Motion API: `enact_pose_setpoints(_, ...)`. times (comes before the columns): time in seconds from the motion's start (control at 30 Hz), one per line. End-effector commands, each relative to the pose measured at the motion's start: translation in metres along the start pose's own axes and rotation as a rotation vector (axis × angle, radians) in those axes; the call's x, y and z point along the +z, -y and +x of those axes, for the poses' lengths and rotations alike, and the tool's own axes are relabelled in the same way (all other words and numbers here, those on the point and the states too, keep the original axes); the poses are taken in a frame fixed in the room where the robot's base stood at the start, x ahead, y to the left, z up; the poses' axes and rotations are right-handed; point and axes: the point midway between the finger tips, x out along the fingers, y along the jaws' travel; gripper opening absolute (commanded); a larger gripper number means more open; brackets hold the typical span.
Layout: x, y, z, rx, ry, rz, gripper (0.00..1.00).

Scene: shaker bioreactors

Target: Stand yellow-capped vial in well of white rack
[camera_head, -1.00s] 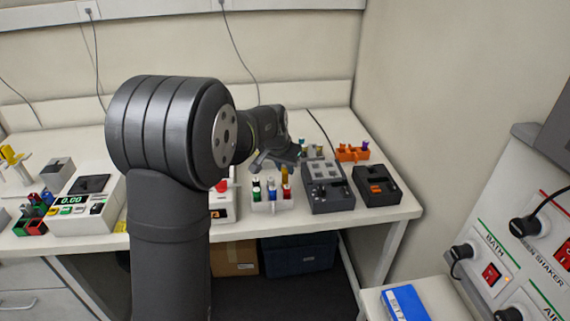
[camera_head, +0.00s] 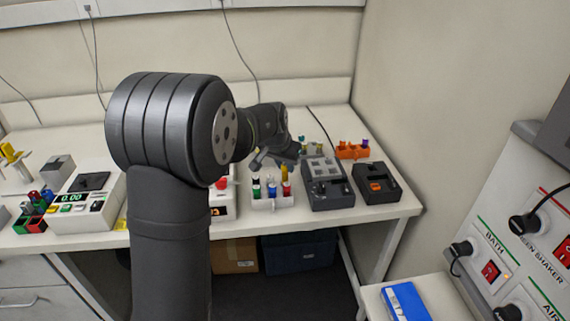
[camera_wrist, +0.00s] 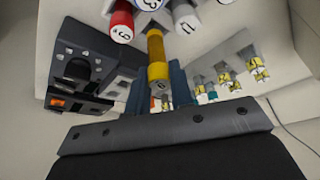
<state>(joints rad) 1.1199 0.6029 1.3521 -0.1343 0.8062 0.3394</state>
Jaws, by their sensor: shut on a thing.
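In the head view a yellow vial (camera_head: 284,172) shows at the back right of the white rack (camera_head: 272,204), just below my gripper (camera_head: 277,158). I cannot tell whether its lower end is inside a well. The rack's front holds green-, blue- and red-topped vials. In the wrist view a red-capped vial (camera_wrist: 122,24) and grey-white ones (camera_wrist: 186,17) lie just beyond the held vial.
A dark grey device (camera_head: 328,190) stands right beside the rack, with a smaller black device (camera_head: 376,185) further right. An orange rack (camera_head: 352,152) is behind them. A white device with a red knob (camera_head: 221,184) is close on the left. Other vials (camera_wrist: 258,70) show right in the wrist view.

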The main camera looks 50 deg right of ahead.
Motion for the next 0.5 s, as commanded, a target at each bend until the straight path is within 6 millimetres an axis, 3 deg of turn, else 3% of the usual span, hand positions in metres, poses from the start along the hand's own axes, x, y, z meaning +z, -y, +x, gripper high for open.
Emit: enact_pose_setpoints(0.5, 0.0032, -0.0001, 0.0074, 0.000, 0.000, 0.000, 0.08)
